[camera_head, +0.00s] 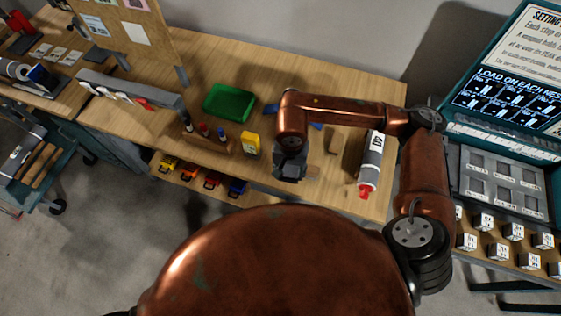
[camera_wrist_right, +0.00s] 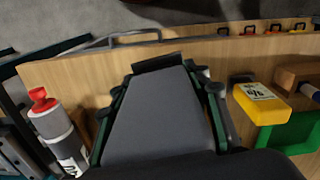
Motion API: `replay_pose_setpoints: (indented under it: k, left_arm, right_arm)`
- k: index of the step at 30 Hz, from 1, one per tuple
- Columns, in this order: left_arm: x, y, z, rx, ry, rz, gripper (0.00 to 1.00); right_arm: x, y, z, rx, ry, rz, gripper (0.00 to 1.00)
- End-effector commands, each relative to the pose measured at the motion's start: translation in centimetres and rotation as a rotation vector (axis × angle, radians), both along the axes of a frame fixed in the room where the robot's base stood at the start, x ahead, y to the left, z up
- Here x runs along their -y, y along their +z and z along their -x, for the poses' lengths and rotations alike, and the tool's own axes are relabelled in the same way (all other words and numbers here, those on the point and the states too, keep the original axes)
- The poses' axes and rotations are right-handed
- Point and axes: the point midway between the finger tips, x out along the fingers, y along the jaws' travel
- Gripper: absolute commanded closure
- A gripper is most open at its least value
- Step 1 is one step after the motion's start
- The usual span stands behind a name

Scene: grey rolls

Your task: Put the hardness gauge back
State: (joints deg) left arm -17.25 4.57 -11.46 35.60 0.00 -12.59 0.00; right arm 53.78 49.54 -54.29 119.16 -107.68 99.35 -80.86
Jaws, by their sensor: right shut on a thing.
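My right gripper (camera_head: 290,174) hangs over the middle of the bench, pointing down. In the right wrist view its green-edged fingers (camera_wrist_right: 160,85) stand on both sides of a wide grey thing (camera_wrist_right: 158,112) with a dark far end. The gripper is shut on this grey thing; I cannot tell for sure whether it is the hardness gauge. In the head view the held thing is not clear from the gripper. A yellow piece with a white label (camera_head: 250,146) stands left of the gripper; it also shows in the wrist view (camera_wrist_right: 262,105). My left gripper is not in view.
A grey cylinder with a red cap (camera_head: 371,160) lies at the bench's right. A green tray (camera_head: 229,102) stands behind the yellow piece. A wooden holder (camera_head: 213,140) is at the left. A teal case (camera_head: 503,180) stands right.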

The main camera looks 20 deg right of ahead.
Motion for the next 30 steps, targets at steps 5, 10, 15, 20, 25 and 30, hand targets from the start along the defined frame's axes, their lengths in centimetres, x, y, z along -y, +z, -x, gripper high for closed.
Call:
replay_pose_setpoints:
  k: [5,10,15,20,25,30]
  left_arm:
    - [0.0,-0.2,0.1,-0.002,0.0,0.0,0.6]
    - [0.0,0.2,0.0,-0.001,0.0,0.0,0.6]
    - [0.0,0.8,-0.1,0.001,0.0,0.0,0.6]
    - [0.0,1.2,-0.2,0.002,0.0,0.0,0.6]
    - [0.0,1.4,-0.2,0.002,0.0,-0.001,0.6]
    - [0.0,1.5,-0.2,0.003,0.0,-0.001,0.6]
  right_arm:
    - [-2.3,-1.1,1.2,0.006,-0.125,-0.009,0.78]
    - [-2.1,-2.0,-0.5,0.007,-0.16,-0.007,0.78]
    - [-1.1,-3.7,-4.4,0.006,-0.158,-0.009,0.78]
    - [-0.1,-5.6,-7.8,0.005,-0.156,-0.009,0.78]
    - [0.5,-8.7,-10.1,0.005,-0.152,-0.009,0.78]
    - [0.8,-10.3,-11.5,0.009,-0.151,-0.01,0.78]
